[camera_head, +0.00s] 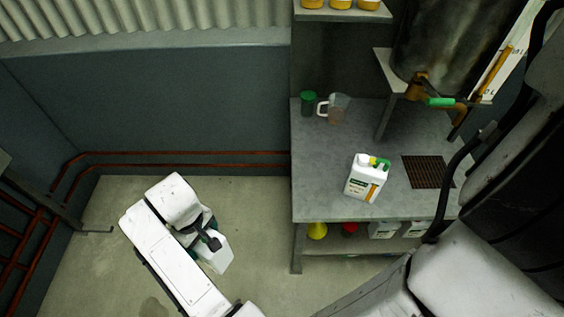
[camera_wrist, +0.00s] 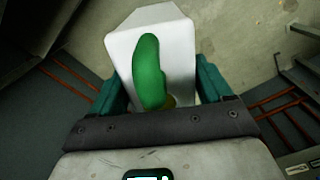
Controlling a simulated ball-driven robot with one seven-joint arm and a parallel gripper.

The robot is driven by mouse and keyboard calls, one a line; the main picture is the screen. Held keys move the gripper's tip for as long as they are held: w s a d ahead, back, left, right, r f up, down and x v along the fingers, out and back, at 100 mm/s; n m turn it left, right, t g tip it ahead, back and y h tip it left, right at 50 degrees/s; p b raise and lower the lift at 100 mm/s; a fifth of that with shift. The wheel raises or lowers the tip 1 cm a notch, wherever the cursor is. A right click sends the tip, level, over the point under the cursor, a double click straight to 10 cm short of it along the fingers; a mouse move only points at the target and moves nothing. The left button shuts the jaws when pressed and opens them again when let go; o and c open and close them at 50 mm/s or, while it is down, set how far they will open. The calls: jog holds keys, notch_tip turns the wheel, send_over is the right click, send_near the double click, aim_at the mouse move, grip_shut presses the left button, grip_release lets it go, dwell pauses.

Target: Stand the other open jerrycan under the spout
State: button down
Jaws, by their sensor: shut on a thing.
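My gripper (camera_head: 207,236) is shut on a white jerrycan (camera_head: 217,256) and holds it above the floor, left of the bench. In the wrist view the held jerrycan (camera_wrist: 183,47) sits between my teal fingers, with a green handle (camera_wrist: 149,72) towards me; its mouth cannot be made out. Another white jerrycan (camera_head: 362,185), with a label and a green and yellow top, stands upright on the bench. The tank's brass spout (camera_head: 461,115) has a green tap lever (camera_head: 440,102). A dark drain grate (camera_head: 428,172) lies below it, with nothing standing on it.
The grey bench (camera_head: 330,160) also carries a clear measuring jug (camera_head: 339,106) and a green-lidded jar (camera_head: 308,103) at the back left. The dark tank (camera_head: 440,40) stands at the back right. Below are a yellow funnel (camera_head: 317,231) and white containers (camera_head: 384,230). Red pipes (camera_head: 190,159) run along the wall.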

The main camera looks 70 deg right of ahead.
jog(key=s+d+r+m+b, duration=0.1)
jog(key=s+d+r+m, duration=0.15)
jog(key=d+m, duration=0.45)
jog(key=s+d+r+m, duration=0.1)
jog(key=d+r+m, duration=0.4)
jog(key=d, duration=0.5)
jog(key=s+d+r+m+b, duration=0.1)
jog(key=s+d+r+m, duration=0.15)
jog(key=d+m, duration=0.5)
jog(key=s+d+r+m+b, duration=0.1)
jog(key=s+d+r+m, duration=0.3)
jog(key=s+d+m, duration=0.45)
jog(key=s+d+r+m, duration=0.5)
jog(key=s+d+m, duration=0.2)
jog(key=s+d, duration=0.15)
notch_tip(320, 180, down, 18)
jog(key=p, duration=0.1)
jog(key=shift+a+p, duration=0.4)
jog(key=shift+s, duration=0.1)
grip_release()
